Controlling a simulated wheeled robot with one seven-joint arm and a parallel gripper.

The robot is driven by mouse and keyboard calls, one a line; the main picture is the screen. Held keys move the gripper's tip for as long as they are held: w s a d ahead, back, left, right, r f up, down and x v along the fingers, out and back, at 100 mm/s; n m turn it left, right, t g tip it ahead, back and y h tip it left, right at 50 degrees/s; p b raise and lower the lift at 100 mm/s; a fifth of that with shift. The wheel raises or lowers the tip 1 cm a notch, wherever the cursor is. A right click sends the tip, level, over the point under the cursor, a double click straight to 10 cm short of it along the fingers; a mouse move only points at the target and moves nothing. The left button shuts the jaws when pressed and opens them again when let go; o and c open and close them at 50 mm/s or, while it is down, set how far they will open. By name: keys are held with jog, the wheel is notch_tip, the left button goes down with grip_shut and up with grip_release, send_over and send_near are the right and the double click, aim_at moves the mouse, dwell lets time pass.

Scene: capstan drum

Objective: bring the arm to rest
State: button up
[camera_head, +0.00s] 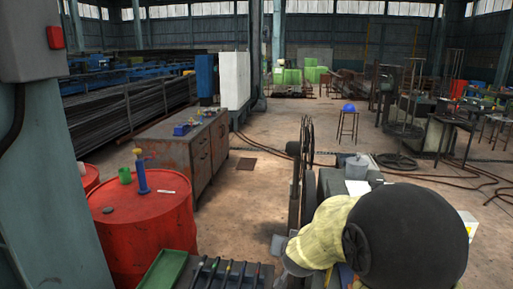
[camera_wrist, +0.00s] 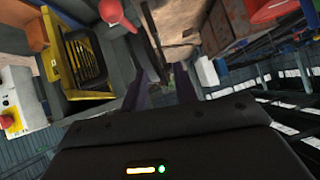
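My arm fills the lower right of the head view, with a yellowish cloth sleeve (camera_head: 335,222) and a large black rounded joint (camera_head: 415,240). The arm's end is mostly hidden behind these parts in that view. In the wrist view my gripper (camera_wrist: 160,70) shows two dark fingers. They stand apart with a gap between them, and I see nothing held there. A dark wheel (camera_head: 305,165) stands upright, nearly edge-on, just beyond the sleeve. I cannot tell whether the arm touches it.
Red drums (camera_head: 148,235) stand at left, one with a green cup (camera_head: 125,176) and a blue-based tool (camera_head: 141,175) on top. A grey post (camera_head: 50,170) is at far left. A yellow-framed unit (camera_wrist: 85,60) and a red knob (camera_wrist: 117,14) show in the wrist view. Mid-floor is open.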

jog(key=s+d+f+n+g, duration=0.1)
jog(key=s+d+g, duration=0.1)
jog(key=s, duration=0.5)
jog(key=s+d+f+g+p, duration=0.1)
jog(key=s+d+f+g, duration=0.1)
jog(key=s, duration=0.6)
jog(key=s+d+f+n+g+p, duration=0.1)
jog(key=s+g, duration=0.3)
jog(key=s, duration=0.4)
jog(key=shift+s+d+f+n, duration=0.15)
jog(key=shift+d+f+n, duration=0.15)
jog(key=shift+d, duration=0.15)
